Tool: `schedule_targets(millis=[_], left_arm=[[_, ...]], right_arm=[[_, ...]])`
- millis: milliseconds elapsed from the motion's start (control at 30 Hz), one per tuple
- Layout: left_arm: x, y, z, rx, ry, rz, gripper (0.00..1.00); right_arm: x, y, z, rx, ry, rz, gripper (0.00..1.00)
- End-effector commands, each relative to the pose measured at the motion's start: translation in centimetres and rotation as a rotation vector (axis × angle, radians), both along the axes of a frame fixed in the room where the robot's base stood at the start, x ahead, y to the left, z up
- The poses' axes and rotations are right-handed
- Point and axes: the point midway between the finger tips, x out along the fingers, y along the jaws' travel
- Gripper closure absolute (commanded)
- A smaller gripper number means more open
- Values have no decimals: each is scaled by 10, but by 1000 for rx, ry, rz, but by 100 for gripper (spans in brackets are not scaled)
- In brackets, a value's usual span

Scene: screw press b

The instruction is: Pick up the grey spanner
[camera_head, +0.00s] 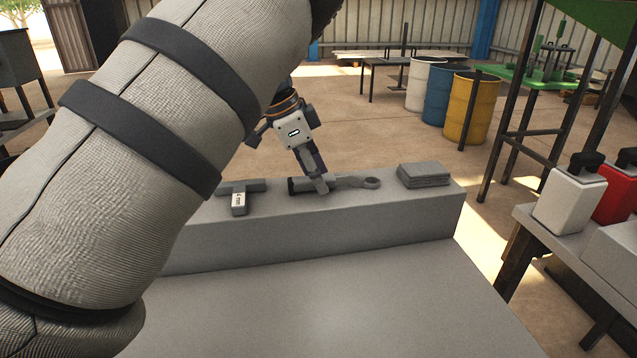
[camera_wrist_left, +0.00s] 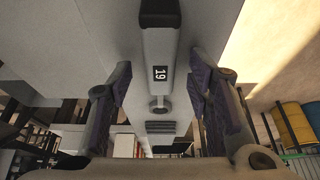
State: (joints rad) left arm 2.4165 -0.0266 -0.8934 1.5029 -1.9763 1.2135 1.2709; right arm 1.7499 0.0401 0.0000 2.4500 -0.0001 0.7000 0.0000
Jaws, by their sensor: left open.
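The grey spanner (camera_head: 352,181) lies flat on the grey raised ledge (camera_head: 330,229), with its ring end to the right and a dark end to the left. My left gripper (camera_head: 316,184) points down over its handle; its fingers hide part of the handle. In the left wrist view the spanner (camera_wrist_left: 159,45), with a "19" label and a ring, lies between the two open purple-padded fingers (camera_wrist_left: 159,82). Gaps show on both sides of it. My right gripper is in neither view.
A T-shaped grey tool with a white label (camera_head: 239,198) lies left of the spanner. A stack of flat grey pieces (camera_head: 424,174) lies to its right. The lower grey surface (camera_head: 330,310) in front is clear. White and red canisters (camera_head: 570,198) stand on a bench at right.

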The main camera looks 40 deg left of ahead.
Motion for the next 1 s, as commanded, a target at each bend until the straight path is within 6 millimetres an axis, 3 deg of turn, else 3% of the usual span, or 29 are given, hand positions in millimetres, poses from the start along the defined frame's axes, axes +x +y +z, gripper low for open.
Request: schedule_targets(millis=[633, 667, 867, 1000], left_arm=[[0, 0, -5, 0, 0, -1, 54], [0, 0, -5, 0, 0, -1, 56], [0, 0, -5, 0, 0, -1, 100], [0, 0, -4, 0, -2, -1, 100]], right_arm=[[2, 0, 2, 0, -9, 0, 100], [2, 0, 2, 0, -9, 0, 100], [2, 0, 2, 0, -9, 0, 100], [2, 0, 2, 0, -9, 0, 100]])
